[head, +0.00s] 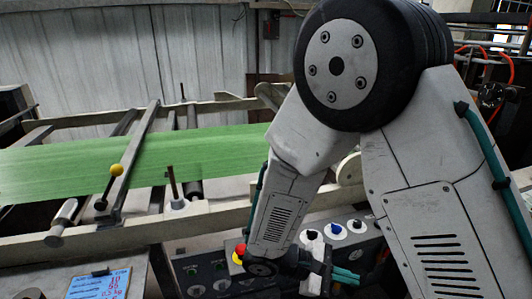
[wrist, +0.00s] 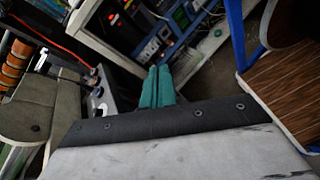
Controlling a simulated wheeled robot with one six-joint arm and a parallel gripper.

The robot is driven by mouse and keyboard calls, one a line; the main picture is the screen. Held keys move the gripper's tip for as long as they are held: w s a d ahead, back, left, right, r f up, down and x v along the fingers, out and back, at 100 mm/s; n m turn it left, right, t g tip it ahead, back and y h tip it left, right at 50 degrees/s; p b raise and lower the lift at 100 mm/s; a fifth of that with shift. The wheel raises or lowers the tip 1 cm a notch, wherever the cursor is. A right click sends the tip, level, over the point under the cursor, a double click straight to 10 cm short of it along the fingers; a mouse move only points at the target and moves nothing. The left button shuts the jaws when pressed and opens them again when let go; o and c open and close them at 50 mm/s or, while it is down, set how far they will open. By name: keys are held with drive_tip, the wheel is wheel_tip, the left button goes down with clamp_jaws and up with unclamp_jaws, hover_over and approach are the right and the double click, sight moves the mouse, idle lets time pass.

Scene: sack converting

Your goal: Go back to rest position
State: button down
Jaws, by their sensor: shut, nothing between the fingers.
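My gripper (wrist: 157,88) shows in the wrist view as two teal fingers pressed together, with nothing between them. In the head view my gripper (head: 345,276) is low, right of centre, in front of the control panel (head: 215,270). My arm is folded, with its large dark joint at the top and the forearm slanting down to the left. The panel's knobs and a red button on yellow (head: 239,253) are close to the wrist. I cannot tell the exact gap between them.
A green web (head: 120,163) runs across the machine frame at left. The wrist view shows an open cabinet (wrist: 165,30) ahead and a wooden-topped stand (wrist: 285,85) at right.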

drive_tip(key=s+d+r+m+t+y, duration=0.1)
drive_tip(key=s+d+r+m+y, duration=0.1)
drive_tip(key=s+r+m+y, duration=0.2)
drive_tip(key=s+d+r+m+y, duration=0.3)
drive_tip(key=s+r+m+y, duration=0.1)
drive_tip(key=r, duration=0.6)
drive_tip(key=s+d+r+m+t+y, duration=0.1)
drive_tip(key=s+d+r+m+y, duration=0.2)
drive_tip(key=s+r+m+y, duration=0.1)
drive_tip(key=shift+s+r+t+y, duration=0.3)
drive_tip(key=shift+s+r+y, duration=0.7)
drive_tip(key=shift+r, duration=0.8)
drive_tip(key=shift+d, duration=0.1)
